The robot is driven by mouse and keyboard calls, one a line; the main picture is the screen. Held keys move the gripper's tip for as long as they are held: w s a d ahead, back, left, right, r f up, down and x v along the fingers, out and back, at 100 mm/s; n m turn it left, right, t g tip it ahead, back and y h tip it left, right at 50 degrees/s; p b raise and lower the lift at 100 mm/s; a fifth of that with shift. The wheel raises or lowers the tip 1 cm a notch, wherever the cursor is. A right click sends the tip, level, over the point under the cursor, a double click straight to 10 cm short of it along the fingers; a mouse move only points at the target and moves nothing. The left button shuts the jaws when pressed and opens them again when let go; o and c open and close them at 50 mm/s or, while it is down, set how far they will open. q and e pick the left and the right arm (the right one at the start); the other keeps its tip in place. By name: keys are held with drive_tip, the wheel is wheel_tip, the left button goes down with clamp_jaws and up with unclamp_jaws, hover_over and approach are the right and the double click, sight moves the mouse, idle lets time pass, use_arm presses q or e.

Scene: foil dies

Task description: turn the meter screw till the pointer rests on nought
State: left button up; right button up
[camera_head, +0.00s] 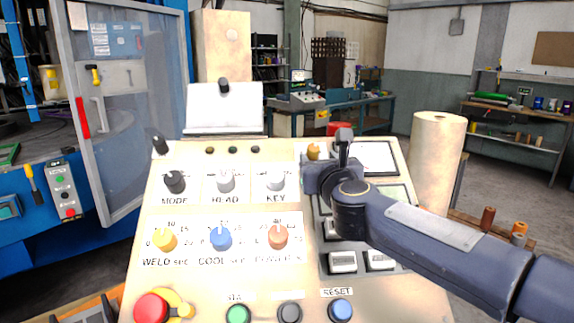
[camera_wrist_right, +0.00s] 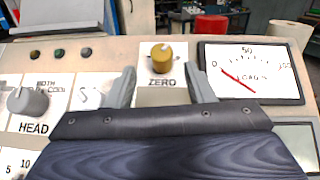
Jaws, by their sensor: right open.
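The brass ZERO screw (camera_wrist_right: 161,58) has a slotted, knob-like head and stands upright on the panel above its label; in the head view it shows (camera_head: 313,151) just left of my right gripper (camera_head: 328,163). In the right wrist view my right gripper (camera_wrist_right: 163,84) is open, one finger to each side of the ZERO label, with the screw beyond and between the tips, apparently untouched. The white meter (camera_wrist_right: 252,73) is right of the screw. Its red pointer (camera_wrist_right: 237,81) lies near the 0 end, its tip slightly below the 0; the exact offset is hard to tell. My left gripper is out of view.
The cream control panel (camera_head: 200,285) carries the HEAD knob (camera_wrist_right: 28,101), coloured timer dials (camera_head: 221,238), push buttons and a red stop button (camera_head: 151,308). My right arm covers part of its right side. A pale cylinder (camera_head: 436,150) stands right of the panel.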

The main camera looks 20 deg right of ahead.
sight(315, 151)
drive_tip(key=p+x, duration=0.1)
drive_tip(key=x, duration=0.6)
drive_tip(key=shift+w+d, duration=0.1)
drive_tip(key=shift+w, duration=0.15)
drive_tip(key=shift+r, duration=0.1)
drive_tip(key=c, duration=1)
